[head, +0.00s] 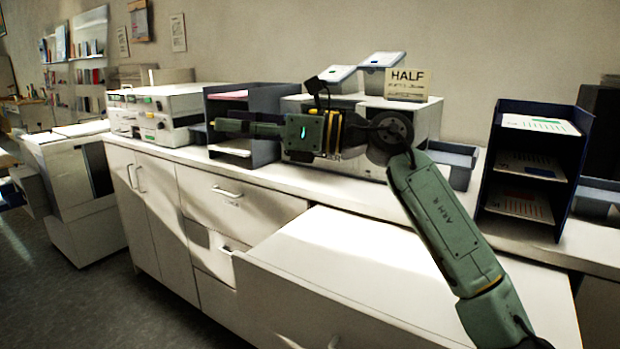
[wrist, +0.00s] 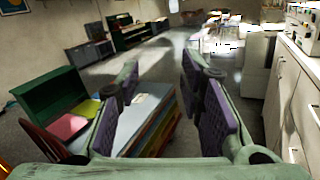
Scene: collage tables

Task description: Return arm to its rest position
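My arm (head: 440,215) is green and reaches up from the lower right in the head view, then bends to the left. My gripper (head: 232,127) points left, level, in front of the dark paper shelf above the counter. In the wrist view my gripper (wrist: 160,85) has its two purple-padded fingers spread wide apart. Nothing is held between them; floor and distant furniture show through the gap.
A white counter (head: 350,195) with an open drawer (head: 350,270) runs below my arm. A dark blue tray rack (head: 528,165) and a white machine (head: 165,112) stand on it.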

